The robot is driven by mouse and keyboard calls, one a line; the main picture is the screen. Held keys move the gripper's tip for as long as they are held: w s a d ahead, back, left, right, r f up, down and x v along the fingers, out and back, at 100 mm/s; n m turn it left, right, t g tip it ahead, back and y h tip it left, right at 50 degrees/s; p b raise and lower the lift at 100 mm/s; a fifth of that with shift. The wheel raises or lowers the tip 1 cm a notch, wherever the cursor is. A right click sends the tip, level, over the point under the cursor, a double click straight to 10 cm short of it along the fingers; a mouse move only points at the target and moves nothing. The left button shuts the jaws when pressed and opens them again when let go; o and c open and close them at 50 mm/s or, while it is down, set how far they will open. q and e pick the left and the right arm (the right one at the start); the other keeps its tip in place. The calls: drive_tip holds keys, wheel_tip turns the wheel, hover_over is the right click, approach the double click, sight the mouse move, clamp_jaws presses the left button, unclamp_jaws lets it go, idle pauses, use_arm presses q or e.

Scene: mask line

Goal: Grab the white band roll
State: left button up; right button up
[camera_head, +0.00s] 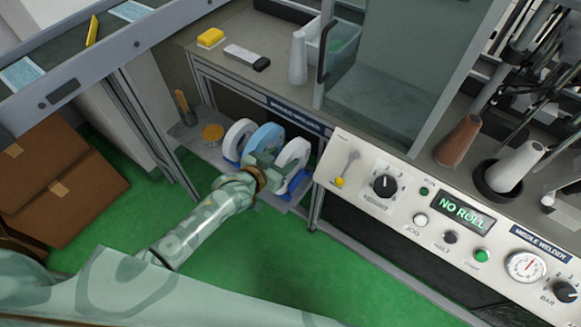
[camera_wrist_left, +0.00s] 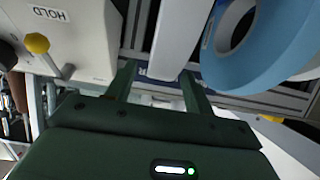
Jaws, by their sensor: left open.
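Two white band rolls stand on a low shelf in the head view, a left one (camera_head: 237,139) and a right one (camera_head: 294,154), with a blue roll (camera_head: 265,138) between them. My left gripper (camera_head: 268,172) is open in front of the blue and right white rolls and covers part of them. In the left wrist view, a white roll (camera_wrist_left: 169,38) shows edge-on, between the lines of the open fingers (camera_wrist_left: 158,78). I cannot tell whether they touch it. The blue roll (camera_wrist_left: 268,52) is close on the right there. My right gripper is not in view.
The control panel (camera_head: 405,199) with its "NO ROLL" display is right of the rolls; its corner and yellow-knobbed lever (camera_wrist_left: 38,44) are close in the left wrist view. Open green floor (camera_head: 270,245) lies in front.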

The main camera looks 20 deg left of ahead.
sight(298, 148)
use_arm(q)
drive_tip(key=b+x, duration=0.1)
drive_tip(key=x, duration=0.2)
drive_tip(key=shift+f, duration=0.3)
drive_tip(key=shift+r, duration=0.15)
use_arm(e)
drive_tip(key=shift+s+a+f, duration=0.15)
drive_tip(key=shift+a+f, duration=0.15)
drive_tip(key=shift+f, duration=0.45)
use_arm(q)
clamp_jaws()
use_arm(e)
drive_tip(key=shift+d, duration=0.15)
